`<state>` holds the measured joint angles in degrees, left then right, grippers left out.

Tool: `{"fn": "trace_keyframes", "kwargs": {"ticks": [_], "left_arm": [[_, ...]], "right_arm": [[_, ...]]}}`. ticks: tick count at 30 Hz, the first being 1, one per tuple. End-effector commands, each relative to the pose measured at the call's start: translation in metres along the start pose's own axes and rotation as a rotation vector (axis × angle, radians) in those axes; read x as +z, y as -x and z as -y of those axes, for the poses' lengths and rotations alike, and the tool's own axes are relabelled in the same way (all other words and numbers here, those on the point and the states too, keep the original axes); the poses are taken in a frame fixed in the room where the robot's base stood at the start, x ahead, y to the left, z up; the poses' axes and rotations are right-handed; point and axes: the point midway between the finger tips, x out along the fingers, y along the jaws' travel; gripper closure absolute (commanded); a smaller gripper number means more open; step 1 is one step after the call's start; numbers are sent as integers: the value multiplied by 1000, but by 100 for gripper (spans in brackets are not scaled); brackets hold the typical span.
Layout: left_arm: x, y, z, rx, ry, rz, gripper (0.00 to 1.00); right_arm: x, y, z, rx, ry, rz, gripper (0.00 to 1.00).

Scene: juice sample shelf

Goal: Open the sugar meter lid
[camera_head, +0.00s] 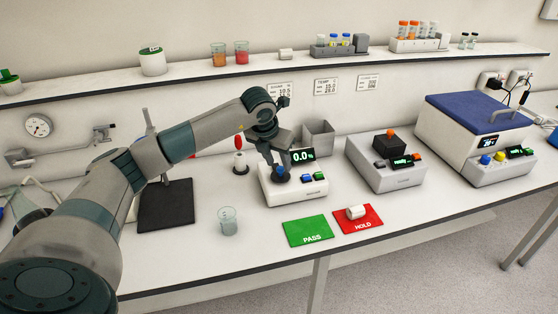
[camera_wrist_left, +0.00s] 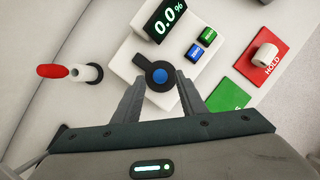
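The sugar meter (camera_head: 292,193) is a white box on the bench with a display reading 0.0% and a green and a blue button. It also shows in the left wrist view (camera_wrist_left: 130,62). Its round black lid (camera_wrist_left: 148,68) with a tab looks closed; a blue disc (camera_wrist_left: 159,76) shows on it. My left gripper (camera_head: 279,172) is over the lid. In the left wrist view its two fingers (camera_wrist_left: 158,95) are apart, one on each side of the lid's near part, with nothing gripped between them. I cannot tell whether they touch the lid. My right gripper is not in view.
A green PASS mat (camera_head: 307,231) and a red HOLD mat (camera_head: 372,222) with a white cylinder lie in front. A glass beaker (camera_head: 228,221) stands front left. A red-topped dropper stand (camera_head: 240,160) is left of the meter. A grey instrument (camera_head: 397,175) stands right.

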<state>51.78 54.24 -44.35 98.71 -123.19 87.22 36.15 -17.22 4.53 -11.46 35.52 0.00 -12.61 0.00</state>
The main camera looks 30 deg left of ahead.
Motion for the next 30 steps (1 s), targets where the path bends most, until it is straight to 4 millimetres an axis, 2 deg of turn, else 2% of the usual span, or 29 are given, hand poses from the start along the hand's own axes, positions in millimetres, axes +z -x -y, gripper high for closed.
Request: {"fn": "trace_keyframes", "kwargs": {"ticks": [6, 16, 17, 21, 30], "left_arm": [[0, -15, 0, 0, -1, 0, 62], [0, -18, 0, 0, -1, 1, 62], [0, -18, 0, 0, -1, 1, 67], [0, -18, 0, 0, -1, 1, 100], [0, -18, -1, -3, -8, 2, 100]], "right_arm": [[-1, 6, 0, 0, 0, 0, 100], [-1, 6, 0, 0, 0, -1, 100], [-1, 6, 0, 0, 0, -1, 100], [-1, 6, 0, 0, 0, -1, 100], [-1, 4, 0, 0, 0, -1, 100]]}}
